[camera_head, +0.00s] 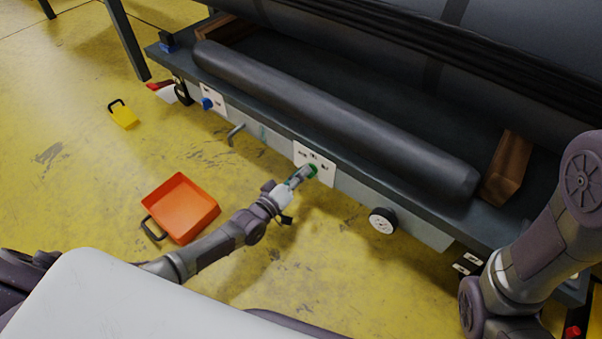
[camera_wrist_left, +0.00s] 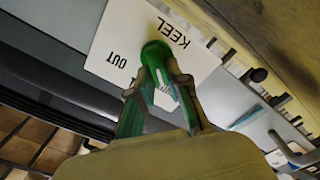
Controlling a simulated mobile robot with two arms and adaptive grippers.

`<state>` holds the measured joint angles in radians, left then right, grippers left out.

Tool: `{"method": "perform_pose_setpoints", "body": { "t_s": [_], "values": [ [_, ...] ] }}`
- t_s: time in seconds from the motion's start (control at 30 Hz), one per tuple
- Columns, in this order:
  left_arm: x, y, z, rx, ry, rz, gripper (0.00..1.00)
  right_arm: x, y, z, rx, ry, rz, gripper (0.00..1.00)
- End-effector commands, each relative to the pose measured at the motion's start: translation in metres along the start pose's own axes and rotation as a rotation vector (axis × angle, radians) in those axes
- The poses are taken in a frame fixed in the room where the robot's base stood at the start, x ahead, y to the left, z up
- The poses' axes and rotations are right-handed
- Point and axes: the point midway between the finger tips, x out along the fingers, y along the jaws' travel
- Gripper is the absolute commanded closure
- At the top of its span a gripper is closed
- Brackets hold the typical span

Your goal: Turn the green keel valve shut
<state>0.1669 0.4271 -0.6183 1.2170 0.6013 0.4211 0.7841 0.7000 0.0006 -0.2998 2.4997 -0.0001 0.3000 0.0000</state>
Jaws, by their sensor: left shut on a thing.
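The green keel valve (camera_head: 313,169) sits on a white plate (camera_head: 327,172) on the front side of the bench. In the left wrist view the valve's rounded green knob (camera_wrist_left: 156,52) stands in front of the plate, which reads KEEL and OUT; other lettering is partly hidden. My left gripper (camera_head: 300,177) reaches the valve from the lower left. In the left wrist view its fingers (camera_wrist_left: 158,88) are shut on the valve's green handle, and they hide part of it. My right arm shows at the right of the head view, but its gripper is out of view.
A grey tube (camera_head: 330,120) lies along the bench top. A blue knob (camera_head: 207,103), a grey lever (camera_head: 235,134) and a round gauge (camera_head: 382,221) are on the bench front. An orange tray (camera_head: 185,207) and a small yellow container (camera_head: 124,117) stand on the floor.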

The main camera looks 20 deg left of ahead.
Motion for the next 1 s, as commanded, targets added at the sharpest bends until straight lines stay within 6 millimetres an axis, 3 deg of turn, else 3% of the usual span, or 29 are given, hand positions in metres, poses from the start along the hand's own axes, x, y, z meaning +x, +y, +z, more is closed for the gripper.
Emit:
{"method": "perform_pose_setpoints", "body": {
  "t_s": [0.23, 0.27, 0.4, 0.77, 1.0],
  "values": [
    [0.0, -0.001, 0.001, -0.004, -0.001, -0.002, 1.0, 0.0, 0.0, 0.0, 0.0, 0.0, 0.0, 1.0],
    [0.0, -0.001, 0.0, -0.004, -0.001, -0.002, 0.79, 0.0, 0.0, 0.0, 0.0, 0.0, 0.0, 1.0],
    [0.0, -0.001, 0.0, -0.003, -0.001, -0.002, 0.58, 0.0, 0.0, 0.0, 0.0, 0.0, 0.0, 1.0],
    [-0.006, -0.001, 0.001, -0.001, -0.001, -0.003, 0.58, 0.0, 0.001, 0.001, 0.001, -0.002, 0.004, 1.0],
    [-0.049, -0.002, 0.001, -0.002, -0.003, -0.004, 0.58, 0.0, 0.0, 0.0, 0.001, 0.0, 0.002, 1.0]
  ]
}}
